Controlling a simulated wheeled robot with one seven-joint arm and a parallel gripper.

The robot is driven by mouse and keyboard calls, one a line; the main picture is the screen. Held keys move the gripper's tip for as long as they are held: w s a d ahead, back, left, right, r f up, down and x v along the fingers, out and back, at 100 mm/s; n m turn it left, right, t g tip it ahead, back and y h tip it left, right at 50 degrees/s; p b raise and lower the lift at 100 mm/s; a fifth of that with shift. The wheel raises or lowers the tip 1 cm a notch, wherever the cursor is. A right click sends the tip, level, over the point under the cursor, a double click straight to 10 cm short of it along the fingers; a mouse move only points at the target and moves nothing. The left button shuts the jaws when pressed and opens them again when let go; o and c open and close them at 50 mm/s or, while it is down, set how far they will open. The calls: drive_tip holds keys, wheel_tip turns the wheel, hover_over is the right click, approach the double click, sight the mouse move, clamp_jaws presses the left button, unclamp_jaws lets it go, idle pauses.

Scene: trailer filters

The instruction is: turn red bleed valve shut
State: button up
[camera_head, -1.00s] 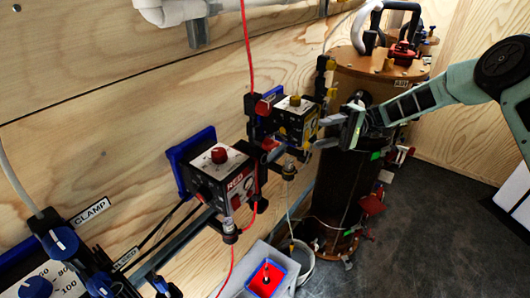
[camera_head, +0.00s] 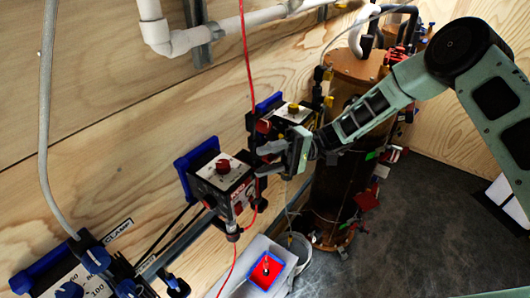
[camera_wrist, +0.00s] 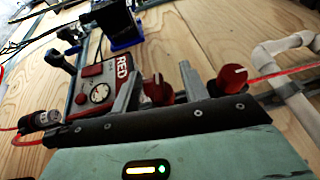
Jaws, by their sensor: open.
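The box labelled RED (camera_head: 225,185), with a red knob (camera_head: 223,166) on its top, is on the wooden wall. My gripper (camera_head: 268,160) is open at its right side, partly in front of the yellow box. In the wrist view the RED box (camera_wrist: 112,75), with a round gauge, lies left of and beyond my fingers (camera_wrist: 161,72). One red knob (camera_wrist: 158,90) shows between the fingers, its lower part hidden by the gripper body. Another red knob (camera_wrist: 233,77) is right of the right finger. I cannot tell which knob is the bleed valve, or whether a finger touches one.
A yellow box (camera_head: 290,115) sits close behind my gripper. A red hose (camera_head: 246,60) hangs down past the boxes. A tall brown cylinder (camera_head: 335,185) stands to the right. A blue-rimmed red tray (camera_head: 265,270) is below. The floor at right is clear.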

drive_tip(key=shift+s+a, duration=0.2)
drive_tip(key=shift+a, duration=0.15)
drive_tip(key=shift+c, duration=0.2)
drive_tip(key=c, duration=0.9)
